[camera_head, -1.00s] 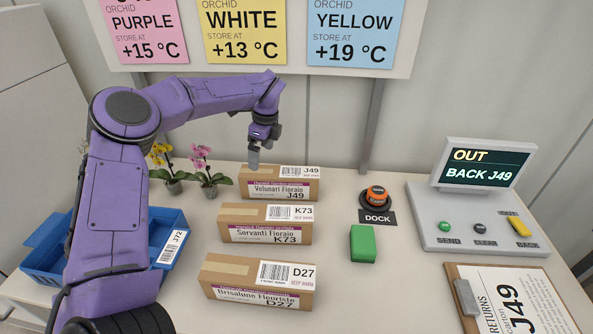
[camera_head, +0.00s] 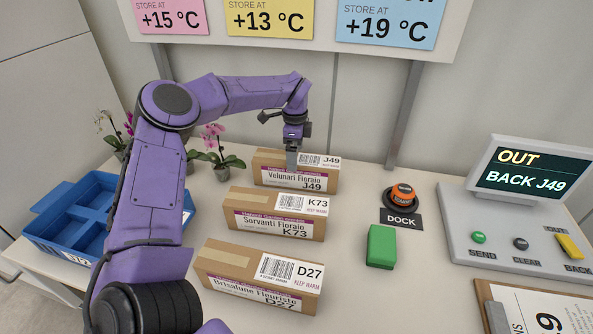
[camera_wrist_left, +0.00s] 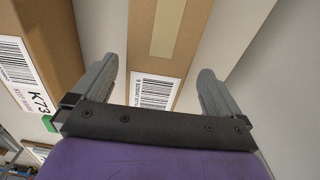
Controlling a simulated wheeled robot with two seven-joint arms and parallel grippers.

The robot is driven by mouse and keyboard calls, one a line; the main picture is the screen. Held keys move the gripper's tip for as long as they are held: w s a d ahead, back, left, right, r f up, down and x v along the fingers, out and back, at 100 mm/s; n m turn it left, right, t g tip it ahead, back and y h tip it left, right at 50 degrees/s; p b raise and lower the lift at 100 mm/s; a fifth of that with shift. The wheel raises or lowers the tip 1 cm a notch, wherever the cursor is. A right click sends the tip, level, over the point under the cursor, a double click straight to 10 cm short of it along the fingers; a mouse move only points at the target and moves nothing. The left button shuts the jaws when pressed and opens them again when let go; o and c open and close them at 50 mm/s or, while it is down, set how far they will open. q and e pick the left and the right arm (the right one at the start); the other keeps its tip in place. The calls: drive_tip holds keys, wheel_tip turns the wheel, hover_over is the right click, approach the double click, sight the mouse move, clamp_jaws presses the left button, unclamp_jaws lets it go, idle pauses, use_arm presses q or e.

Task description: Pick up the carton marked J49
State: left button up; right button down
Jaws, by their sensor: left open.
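The carton marked J49 (camera_head: 275,172), brown cardboard with a white barcode label, is the rearmost of three cartons on the bench. My left gripper (camera_head: 292,160) points down at it from above. In the left wrist view, the open fingers (camera_wrist_left: 158,88) appear on either side of the J49 carton (camera_wrist_left: 205,25), with its tape strip and label between them. One finger is on the side towards the K73 carton, the other on the wall side. I cannot tell whether either touches. My right gripper is not in view.
The K73 carton (camera_head: 245,218) stands close in front of J49, and the D27 carton (camera_head: 225,283) nearer. Potted orchids (camera_head: 222,168) stand left of J49.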

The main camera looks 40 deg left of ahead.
use_arm(q)
drive_tip(key=f, duration=0.1)
drive_tip(key=f+p, duration=0.1)
drive_tip(key=f, duration=0.3)
drive_tip(key=shift+d+p, duration=0.25)
drive_tip(key=shift+p, duration=0.1)
drive_tip(key=shift+f, duration=0.25)
drive_tip(key=c, duration=1.3)
drive_tip(key=shift+r, duration=0.15)
